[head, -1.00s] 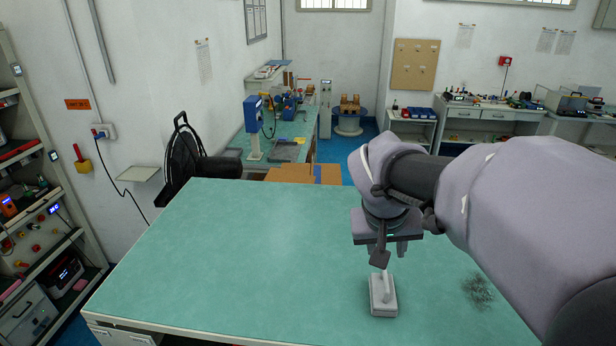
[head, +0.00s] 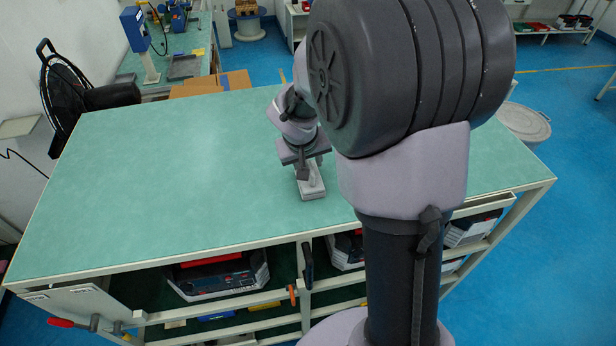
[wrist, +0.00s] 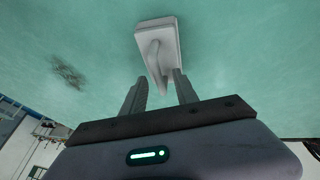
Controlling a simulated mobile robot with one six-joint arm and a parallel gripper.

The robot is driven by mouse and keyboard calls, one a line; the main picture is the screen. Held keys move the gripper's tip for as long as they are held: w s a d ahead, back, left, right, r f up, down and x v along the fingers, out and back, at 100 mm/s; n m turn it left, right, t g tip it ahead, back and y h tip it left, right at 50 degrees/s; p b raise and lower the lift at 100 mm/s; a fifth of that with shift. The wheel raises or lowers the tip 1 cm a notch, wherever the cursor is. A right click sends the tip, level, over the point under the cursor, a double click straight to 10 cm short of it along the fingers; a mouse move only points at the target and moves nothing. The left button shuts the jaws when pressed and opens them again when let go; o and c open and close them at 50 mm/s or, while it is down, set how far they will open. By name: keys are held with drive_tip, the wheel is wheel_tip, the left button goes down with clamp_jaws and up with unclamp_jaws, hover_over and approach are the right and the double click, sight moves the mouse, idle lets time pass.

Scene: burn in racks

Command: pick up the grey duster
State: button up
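The grey duster (head: 312,188), a pale grey block with an upright handle, lies on the green-topped table near its front edge. It also shows in the wrist view (wrist: 170,38), with its handle reaching toward my gripper. My gripper (wrist: 160,86) is open, its two fingers apart. The handle's end appears between the fingers, closer to the right one; I cannot tell whether it touches. In the head view my gripper (head: 305,168) is right above the duster, and my wrist and arm partly cover it.
The green table (head: 150,170) is bare to the left. A dark smudge (wrist: 67,72) marks the tabletop in the wrist view. Bins (head: 215,275) sit on the shelf below. A cardboard box (head: 210,85) stands behind the table, and a round grey bin (head: 525,122) to the right.

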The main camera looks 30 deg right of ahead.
clamp_jaws()
idle(1.3)
